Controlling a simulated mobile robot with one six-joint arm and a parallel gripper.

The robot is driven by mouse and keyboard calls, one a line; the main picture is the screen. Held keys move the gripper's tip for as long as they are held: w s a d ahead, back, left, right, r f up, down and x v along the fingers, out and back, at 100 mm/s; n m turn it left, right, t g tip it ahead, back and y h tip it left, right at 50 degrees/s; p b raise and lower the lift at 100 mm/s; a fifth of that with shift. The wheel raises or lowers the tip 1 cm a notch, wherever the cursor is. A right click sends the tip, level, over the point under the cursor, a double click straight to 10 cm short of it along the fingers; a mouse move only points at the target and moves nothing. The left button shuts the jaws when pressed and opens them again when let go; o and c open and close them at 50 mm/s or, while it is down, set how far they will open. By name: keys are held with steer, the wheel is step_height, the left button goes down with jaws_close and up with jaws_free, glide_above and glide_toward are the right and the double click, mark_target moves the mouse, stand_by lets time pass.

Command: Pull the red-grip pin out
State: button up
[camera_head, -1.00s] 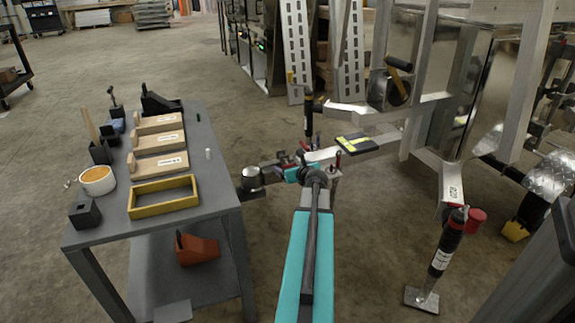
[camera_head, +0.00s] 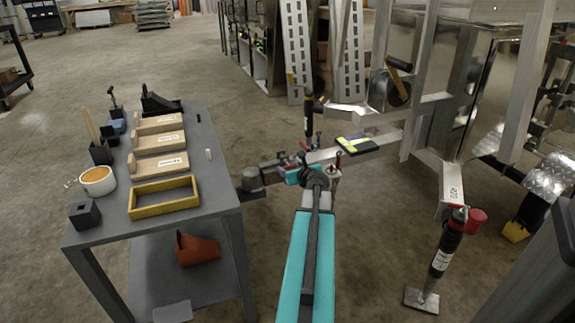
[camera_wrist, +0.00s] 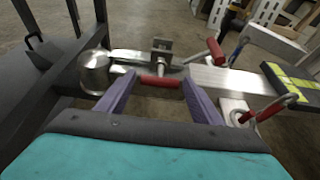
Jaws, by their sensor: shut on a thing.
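My gripper (camera_wrist: 160,92) has two purple fingers on either side of a short red grip (camera_wrist: 160,81), which lies crosswise between them. The red grip is the handle of a pin, and a metal bracket (camera_wrist: 162,50) stands just beyond it on the trailer's tongue. How far the pin sits in its hole cannot be told. In the head view my gripper is at the tongue's front end, mostly hidden by my own wrist. A second red handle (camera_wrist: 215,50) and a red-gripped metal piece (camera_wrist: 265,110) are to the right.
The rounded metal coupler (camera_wrist: 95,70) is left of the gripper. A yellow-and-black piece (camera_head: 357,144) lies on the tongue (camera_head: 385,140). A grey table (camera_head: 215,190) with a yellow tray (camera_head: 163,212) stands left. A jack stand (camera_head: 440,255) is right.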

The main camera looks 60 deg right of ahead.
steer(key=shift+s+a, duration=0.65)
steer(key=shift+s, duration=0.15)
steer(key=shift+s+a, duration=0.3)
steer(key=shift+s, duration=0.15)
steer(key=c, duration=0.5)
steer(key=shift+s+a, duration=0.7)
steer(key=shift+s, duration=0.2)
steer(key=shift+s+a, duration=0.65)
steer(key=shift+s, duration=0.2)
steer(key=shift+r+p, duration=0.1)
steer(key=shift+p, duration=0.55)
steer(key=shift+s+a+p, duration=0.1)
steer(key=shift+s+p, duration=0.05)
steer(key=shift+p, duration=0.35)
steer(key=shift+s+a+p, duration=0.65)
steer(key=shift+s+p, duration=0.25)
steer(key=shift+p, duration=2.55)
